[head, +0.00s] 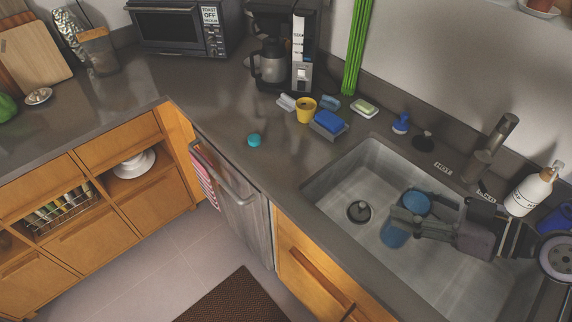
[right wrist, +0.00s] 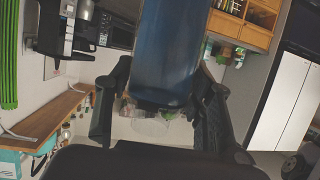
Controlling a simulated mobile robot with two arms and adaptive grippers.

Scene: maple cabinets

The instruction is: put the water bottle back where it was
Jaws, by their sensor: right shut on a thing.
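The blue water bottle (right wrist: 168,50) stands out large in the right wrist view, between the two fingers of my right gripper (right wrist: 160,112). In the head view my right gripper (head: 408,221) reaches in from the right over the sink and is shut on the bottle (head: 393,236). A round blue part (head: 416,203) shows just behind the fingers; I cannot tell whether it belongs to the bottle. The fingers hide the bottle's middle. My left gripper is not in view.
The sink (head: 345,178) has a drain (head: 359,211) and a faucet (head: 490,145). A white soap bottle (head: 531,190) stands at the right. A yellow cup (head: 306,109), blue sponge (head: 328,122) and coffee maker (head: 283,60) stand behind.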

